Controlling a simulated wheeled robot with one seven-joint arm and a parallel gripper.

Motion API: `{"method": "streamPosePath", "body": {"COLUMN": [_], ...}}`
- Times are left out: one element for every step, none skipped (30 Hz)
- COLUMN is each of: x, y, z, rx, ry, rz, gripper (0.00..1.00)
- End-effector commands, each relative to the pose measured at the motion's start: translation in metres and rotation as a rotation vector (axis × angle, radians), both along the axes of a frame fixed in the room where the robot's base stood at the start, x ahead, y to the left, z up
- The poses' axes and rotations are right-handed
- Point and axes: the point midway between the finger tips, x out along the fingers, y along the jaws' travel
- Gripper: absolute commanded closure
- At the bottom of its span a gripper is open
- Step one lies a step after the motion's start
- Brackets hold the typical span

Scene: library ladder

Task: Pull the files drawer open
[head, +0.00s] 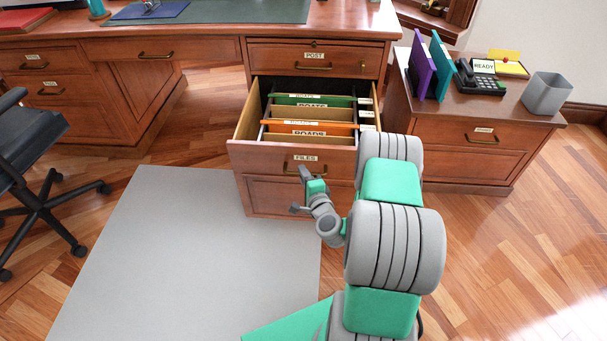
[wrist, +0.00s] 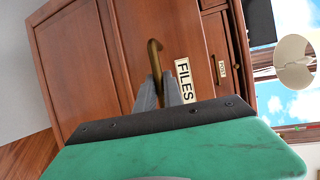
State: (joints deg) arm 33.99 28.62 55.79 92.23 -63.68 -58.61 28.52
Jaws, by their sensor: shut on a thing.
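The files drawer (head: 262,157) is pulled well out of the desk in the head view, with its "FILES" label (head: 306,158) on the front. Green and orange hanging folders (head: 295,128) show inside it. My gripper (head: 303,180) is at the drawer's front, by its brass handle (head: 290,166). In the wrist view, the gripper's two grey fingers (wrist: 164,92) are closed on the curved brass handle (wrist: 153,58), beside the "FILES" label (wrist: 185,80).
The "POST" drawer (head: 314,57) above is shut. A side cabinet (head: 470,140) with a phone (head: 481,80) stands at the right. A black office chair (head: 35,175) is at the left. A grey floor mat (head: 190,260) lies clear in front of the desk.

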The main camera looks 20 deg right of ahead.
Motion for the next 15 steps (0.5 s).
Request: {"method": "streamPosePath", "body": {"x": [-0.0002,-0.0002,0.0,0.0002,0.0004,0.0006,0.0006,0.0008,0.0008,0.0008,0.0009,0.0009,0.0008,0.0008,0.0002], "y": [-0.0057,-0.0056,-0.0048,-0.0039,-0.0029,-0.0015,-0.0005,0.0002,0.0009,0.0012,0.0015,0.0016,0.0016,0.0016,0.0015], "z": [0.0015,0.0015,0.0015,0.0013,0.0012,0.001,0.001,0.0008,0.0007,0.0006,0.0006,0.0005,0.0004,0.0004,0.0004], "rx": [-0.005,-0.005,-0.005,-0.005,-0.005,-0.004,-0.004,-0.004,-0.004,-0.003,-0.003,-0.003,-0.003,-0.003,-0.003], "ry": [-0.004,-0.004,-0.004,-0.004,-0.003,-0.003,-0.002,-0.002,-0.002,-0.002,-0.002,-0.002,-0.002,-0.002,-0.001], "rz": [-0.014,-0.014,-0.012,-0.011,-0.009,-0.006,-0.004,-0.003,-0.002,-0.001,-0.001,0.0,0.0,0.0,-0.001], "gripper": [0.86,0.83,0.8,0.78,0.75,0.72,0.69,0.67,0.67,0.67,0.67,0.67,0.67,0.67,0.67]}}
